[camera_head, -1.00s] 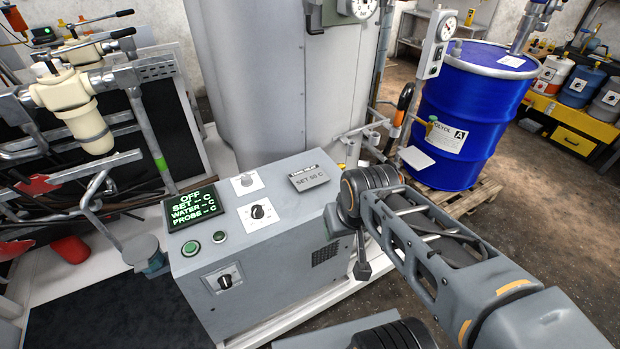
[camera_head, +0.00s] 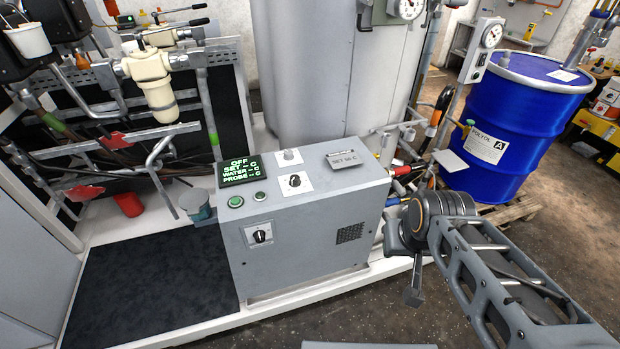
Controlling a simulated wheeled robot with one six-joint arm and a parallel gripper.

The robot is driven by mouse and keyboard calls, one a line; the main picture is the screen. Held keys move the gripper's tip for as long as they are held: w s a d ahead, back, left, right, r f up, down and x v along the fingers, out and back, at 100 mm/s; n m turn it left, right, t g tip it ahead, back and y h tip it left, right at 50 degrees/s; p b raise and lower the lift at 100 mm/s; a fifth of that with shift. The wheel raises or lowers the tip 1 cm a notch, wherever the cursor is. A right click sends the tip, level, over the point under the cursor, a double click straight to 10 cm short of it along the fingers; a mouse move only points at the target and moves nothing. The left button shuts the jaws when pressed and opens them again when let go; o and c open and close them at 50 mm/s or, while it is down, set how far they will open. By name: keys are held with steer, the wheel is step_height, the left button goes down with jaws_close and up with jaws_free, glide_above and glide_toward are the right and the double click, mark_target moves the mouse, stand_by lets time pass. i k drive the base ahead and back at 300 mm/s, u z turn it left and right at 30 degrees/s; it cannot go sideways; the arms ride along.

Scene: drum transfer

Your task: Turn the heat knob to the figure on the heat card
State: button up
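The grey heater cabinet (camera_head: 318,226) stands at the centre of the picture. Its display (camera_head: 238,171) reads OFF, with dashes for SET, WATER and PROBE. A black knob on a white plate (camera_head: 295,181) is on the sloping top, another black knob (camera_head: 261,236) is on the front face, and a small pale knob (camera_head: 288,155) is at the back. Their labels are too small to read, so I cannot tell which is the heat knob.
A blue drum (camera_head: 515,125) stands on a pallet at the right. A tank (camera_head: 325,70) rises behind the cabinet, with pipes and hoses beside it. A black mat (camera_head: 150,280) lies clear on the left.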

mark_target(294, 180)
steer(key=z, duration=0.65)
steer(key=i, duration=0.8)
steer(key=u, duration=2.3)
